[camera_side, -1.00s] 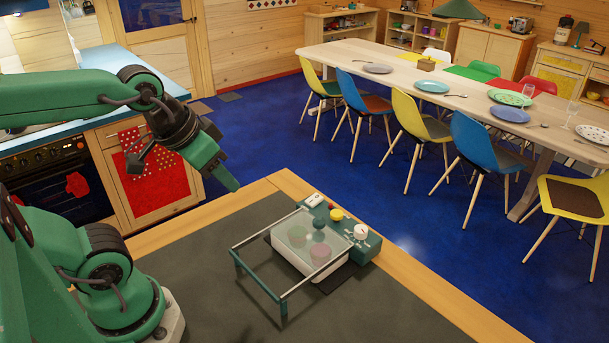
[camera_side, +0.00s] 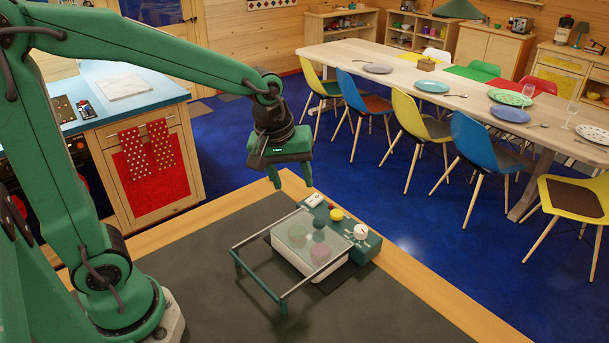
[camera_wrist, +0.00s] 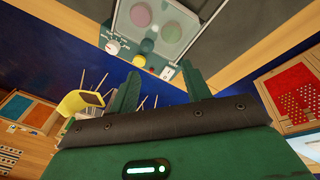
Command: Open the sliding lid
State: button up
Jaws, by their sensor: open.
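A clear sliding lid (camera_side: 306,245) lies over a white box (camera_side: 333,278), between two rails of a teal frame (camera_side: 283,303). A pinkish disc and a greenish disc show through the lid. It seems to cover the box. My gripper (camera_side: 292,180) points down with its fingers apart, empty, above and behind the frame's far end. In the wrist view my gripper's two fingers (camera_wrist: 160,85) stand apart below the unit, touching nothing.
A teal housing (camera_side: 364,249) at the frame's far end carries a yellow button (camera_side: 337,214), a white dial (camera_side: 361,232) and small switches. The unit stands on a dark mat (camera_side: 215,290) on a wooden-edged table. Mat left of the frame is clear.

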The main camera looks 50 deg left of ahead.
aim_at(317, 218)
jog(key=w+d+f+n+g, duration=0.1)
jog(key=w+f+n, duration=0.2)
jog(key=w+f, duration=0.1)
jog(key=shift+w+f, duration=0.15)
jog(key=shift+f, duration=0.25)
jog(key=shift+f, duration=0.1)
jog(key=shift+w+d+f, duration=0.15)
jog(key=shift+w+f, duration=0.05)
jog(key=shift+f, duration=1.05)
jog(key=shift+w+d+f, duration=0.15)
jog(key=shift+w+f, duration=0.05)
jog(key=shift+f, duration=1)
jog(key=shift+w+d+f, duration=0.15)
jog(key=shift+w+f, duration=0.05)
jog(key=shift+f, duration=1.05)
grip_shut()
